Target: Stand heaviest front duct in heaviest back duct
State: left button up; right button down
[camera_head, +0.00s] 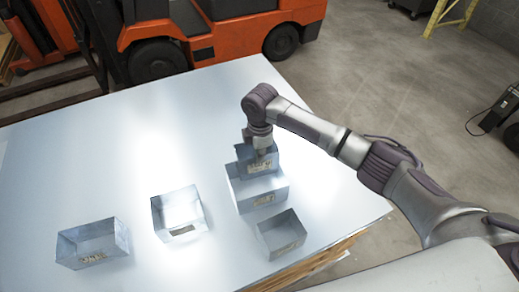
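A small open metal duct (245,158) with a label on its front is at the back right of the table. It overlaps the larger open metal duct (257,194); I cannot tell whether it stands inside it or is held just above or behind it. My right gripper (262,150) points down at the small duct's top, with its fingertips at or inside the opening. The fingertips are too small and hidden to show whether they are shut on a wall. My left gripper is not in view.
More open labelled ducts stand on the metal-topped table (130,150): one at the front right (282,240), one in the middle (182,225) and one at the left (93,254). The table's back left is clear. An orange forklift (225,25) stands behind.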

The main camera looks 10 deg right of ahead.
aim_at(259, 176)
jog(key=shift+w+a+f, duration=0.1)
jog(key=shift+a, duration=0.05)
notch_tip(259, 176, down, 3)
jog(key=b, duration=0.3)
jog(key=shift+f+b, duration=1.6)
jog(key=shift+f, duration=1.55)
jog(key=c, duration=1.2)
grip_release()
jog(key=shift+c, duration=0.2)
jog(key=shift+r, duration=0.1)
notch_tip(259, 176, up, 7)
jog(key=p, duration=0.7)
